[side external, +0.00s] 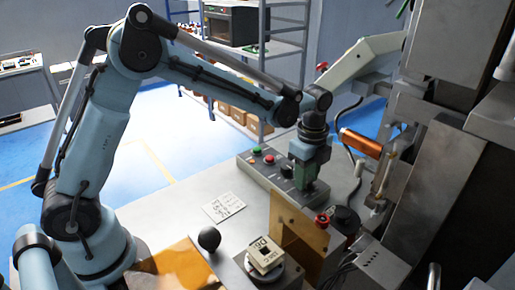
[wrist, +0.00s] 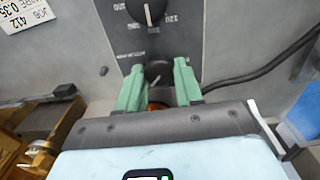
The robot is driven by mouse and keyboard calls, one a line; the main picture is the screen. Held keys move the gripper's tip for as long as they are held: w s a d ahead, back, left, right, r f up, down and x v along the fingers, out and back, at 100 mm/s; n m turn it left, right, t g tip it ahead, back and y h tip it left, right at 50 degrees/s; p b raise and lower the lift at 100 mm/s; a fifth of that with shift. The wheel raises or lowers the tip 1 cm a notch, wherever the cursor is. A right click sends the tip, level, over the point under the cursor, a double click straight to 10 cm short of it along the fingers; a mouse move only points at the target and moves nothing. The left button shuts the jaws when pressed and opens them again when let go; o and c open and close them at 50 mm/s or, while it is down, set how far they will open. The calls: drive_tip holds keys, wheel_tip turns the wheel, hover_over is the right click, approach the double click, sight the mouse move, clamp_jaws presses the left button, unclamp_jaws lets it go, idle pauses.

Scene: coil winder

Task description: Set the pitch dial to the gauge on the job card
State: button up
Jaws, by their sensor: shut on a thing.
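A grey sloped control panel (side external: 262,170) stands on the bench and carries dials and buttons. My gripper (side external: 308,190) is down at its near end, and the dial there is hidden in the side view. In the wrist view, the green fingers of my gripper (wrist: 158,68) are on either side of a round dark dial (wrist: 157,77), shut on it. The dial's scale is mostly covered; small lettering beside it is hard to read. The white job card (side external: 223,207) lies flat on the bench; in the wrist view its corner (wrist: 24,14) reads "JOB 412" and "0.35".
Another dial (wrist: 150,10), marked 120, sits further up the panel. Green (side external: 257,149) and red (side external: 269,159) buttons are at the panel's far end. A red-topped knob (side external: 322,219) and an amber plate (side external: 297,226) stand close to my gripper. A black cable (wrist: 262,70) runs beside the panel.

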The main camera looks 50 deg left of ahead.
drive_tip(key=n, duration=0.8)
drive_tip(key=shift+n, duration=0.3)
drive_tip(key=n, duration=0.4)
drive_tip(key=shift+n, duration=2.5)
drive_tip(key=o, duration=1)
drive_tip(key=shift+o, duration=0.2)
